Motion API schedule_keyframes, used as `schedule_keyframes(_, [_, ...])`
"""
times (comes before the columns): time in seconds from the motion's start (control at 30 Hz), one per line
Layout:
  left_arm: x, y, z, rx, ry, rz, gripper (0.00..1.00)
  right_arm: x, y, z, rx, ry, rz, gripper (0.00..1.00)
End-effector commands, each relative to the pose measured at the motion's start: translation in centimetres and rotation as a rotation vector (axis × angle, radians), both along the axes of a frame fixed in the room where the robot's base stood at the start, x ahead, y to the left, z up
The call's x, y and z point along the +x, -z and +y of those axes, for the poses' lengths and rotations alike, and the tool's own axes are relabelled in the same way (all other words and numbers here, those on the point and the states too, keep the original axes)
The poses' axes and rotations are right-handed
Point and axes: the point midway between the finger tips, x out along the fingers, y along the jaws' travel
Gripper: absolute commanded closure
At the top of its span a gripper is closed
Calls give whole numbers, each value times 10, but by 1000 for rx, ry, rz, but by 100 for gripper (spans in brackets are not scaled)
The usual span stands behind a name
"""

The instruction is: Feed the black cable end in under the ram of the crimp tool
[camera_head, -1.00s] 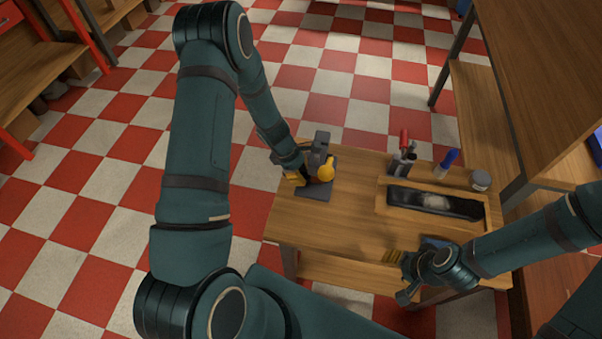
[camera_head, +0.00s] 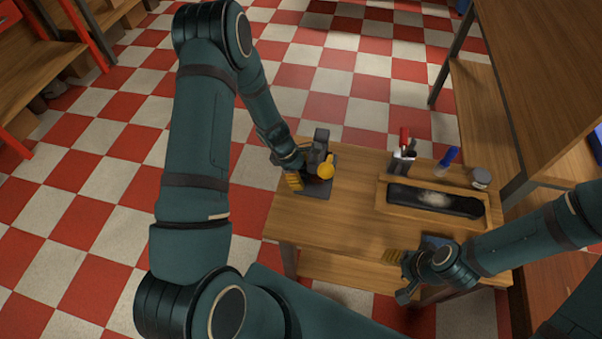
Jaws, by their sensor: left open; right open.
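The crimp tool (camera_head: 321,141) is a grey upright block with a yellow round knob (camera_head: 326,171) on a dark base plate (camera_head: 318,190) at the table's left end. My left gripper (camera_head: 301,180) is open beside the tool's left side, low over the base plate, with yellow finger pads showing. I cannot make out the black cable end or the gap under the ram; the gripper and knob hide that spot. My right gripper (camera_head: 394,265) is open near the table's front edge, well right of the tool, and nothing shows in it.
A wooden tray (camera_head: 382,193) with a dark pad stands on the right of the wooden table (camera_head: 335,222). Behind it are a holder (camera_head: 402,163) with a red-capped item, a blue-topped item (camera_head: 448,157) and a small jar (camera_head: 481,178). The table's middle is clear.

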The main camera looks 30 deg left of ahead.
Motion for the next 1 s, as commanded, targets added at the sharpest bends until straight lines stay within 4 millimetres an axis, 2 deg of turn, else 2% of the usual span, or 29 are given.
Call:
schedule_keyframes(0.13, [-1, 3, 2, 6, -1, 3, 37, 0, 1, 0, 0, 0, 0, 53])
schedule_keyframes(0.27, [-1, -6, 5, 7, -2, -1, 37, 0, 1, 0, 0, 0, 0, 53])
schedule_keyframes(0.7, [-9, -85, 34, 4, 1, -6, 37, 0, 0, 0, 0, 0, 0, 53])
schedule_keyframes(0.83, [-11, -102, 40, 2, 1, -5, 37, 0, 0, 0, 0, 0, 0, 53])
schedule_keyframes(1.0, [-13, -112, 43, 1, 1, -3, 37, 0, 0, 0, 0, 0, 0, 53])
